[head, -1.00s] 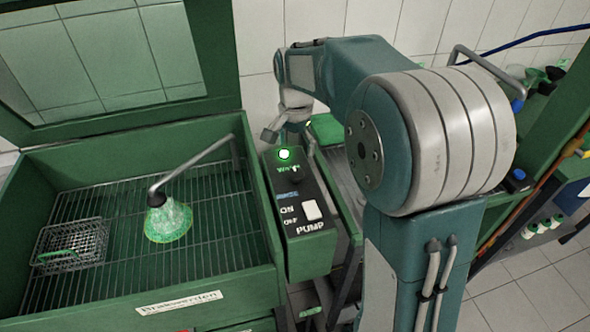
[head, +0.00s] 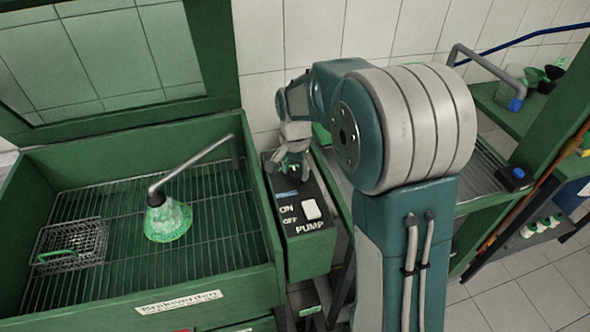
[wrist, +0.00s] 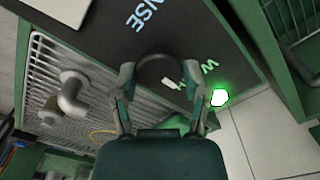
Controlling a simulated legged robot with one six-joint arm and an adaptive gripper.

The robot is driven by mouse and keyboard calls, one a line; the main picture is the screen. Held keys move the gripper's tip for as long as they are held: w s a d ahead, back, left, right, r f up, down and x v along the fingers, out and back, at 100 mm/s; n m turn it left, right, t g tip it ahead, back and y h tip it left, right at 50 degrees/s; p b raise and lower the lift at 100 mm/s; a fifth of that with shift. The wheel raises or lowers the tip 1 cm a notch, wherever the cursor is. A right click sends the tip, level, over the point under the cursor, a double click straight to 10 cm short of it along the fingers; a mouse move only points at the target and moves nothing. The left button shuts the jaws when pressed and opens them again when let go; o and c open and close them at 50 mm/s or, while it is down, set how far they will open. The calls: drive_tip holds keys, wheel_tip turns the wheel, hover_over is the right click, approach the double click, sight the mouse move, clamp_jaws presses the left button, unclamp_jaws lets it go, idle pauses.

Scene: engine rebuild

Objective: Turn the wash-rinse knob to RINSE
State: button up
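The wash-rinse knob (wrist: 157,68) is a round black knob with a white pointer mark, seen in the wrist view. The mark points toward the green-lit WASH lettering (wrist: 207,66) and away from the blue RINSE lettering (wrist: 148,13). My gripper (wrist: 158,76) has its fingers spread, one on each side of the knob. I cannot tell whether either finger touches it. In the head view my gripper (head: 291,161) is over the far end of the control box (head: 310,255), hiding the knob and the green lamp. The lamp (wrist: 219,97) glows green in the wrist view.
The white pump switch (head: 312,209) is nearer on the same box. To the left is the green wash basin (head: 262,288) with a rack, a wire basket (head: 70,243) and a spout (head: 190,168) over a greenish cone-shaped spray. A shelf stands at the right.

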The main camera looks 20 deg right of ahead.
drive_tip(key=shift+f+n, duration=0.15)
drive_tip(key=shift+n, duration=0.25)
drive_tip(key=n, duration=0.4)
drive_tip(key=shift+n, duration=0.3)
drive_tip(key=n, duration=0.5)
drive_tip(key=shift+s, duration=0.1)
drive_tip(key=n, duration=1.1)
drive_tip(key=shift+n, duration=0.4)
drive_tip(key=o, duration=1.1)
